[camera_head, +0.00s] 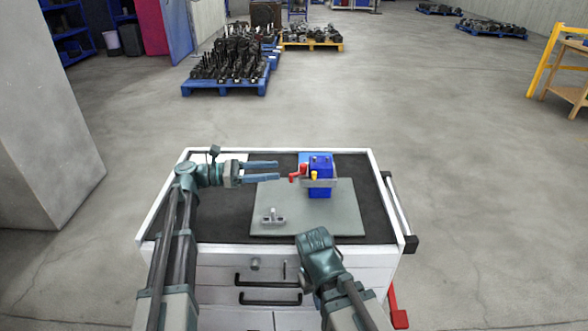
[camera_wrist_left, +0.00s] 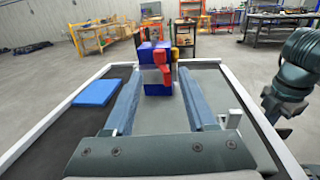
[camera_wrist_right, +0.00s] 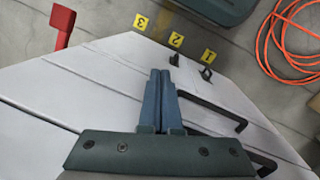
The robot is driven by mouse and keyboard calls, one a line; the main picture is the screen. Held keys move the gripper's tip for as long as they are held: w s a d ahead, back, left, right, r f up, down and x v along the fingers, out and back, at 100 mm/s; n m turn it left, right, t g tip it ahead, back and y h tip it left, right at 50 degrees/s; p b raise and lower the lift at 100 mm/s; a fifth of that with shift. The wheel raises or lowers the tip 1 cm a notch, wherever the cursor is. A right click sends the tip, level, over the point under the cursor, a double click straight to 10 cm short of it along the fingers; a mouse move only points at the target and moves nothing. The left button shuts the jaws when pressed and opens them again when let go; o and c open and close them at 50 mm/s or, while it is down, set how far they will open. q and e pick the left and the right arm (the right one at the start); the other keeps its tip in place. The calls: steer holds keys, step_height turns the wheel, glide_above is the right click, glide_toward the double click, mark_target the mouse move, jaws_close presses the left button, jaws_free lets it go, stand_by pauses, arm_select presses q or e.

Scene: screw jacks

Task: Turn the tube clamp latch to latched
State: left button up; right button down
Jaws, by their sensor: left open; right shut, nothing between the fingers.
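A blue block-shaped fixture (camera_head: 320,178) stands upright on a grey plate (camera_head: 345,218) on the cart top. A red crank-like lever (camera_head: 298,173) sticks out on its left side, with a small yellow part (camera_head: 314,176) beside it and a grey plate across it. My left gripper (camera_head: 277,170) is open and empty, its fingers pointing right, just short of the red lever. In the left wrist view the fixture (camera_wrist_left: 157,88) stands beyond the fingertips, roughly between them. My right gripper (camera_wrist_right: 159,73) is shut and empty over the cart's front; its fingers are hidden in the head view.
A small grey metal bracket (camera_head: 272,218) sits on the plate's front left. A flat blue pad (camera_wrist_left: 97,92) lies near the cart's far edge. A raised white rim (camera_head: 376,190) surrounds the top. Drawer handles (camera_head: 265,282) stick out in front.

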mark_target(298, 173)
arm_select(q)
steer(key=d, duration=0.5)
steer(key=w+d, duration=0.1)
steer(key=d, duration=0.1)
steer(key=shift+d, duration=0.15)
jaws_close()
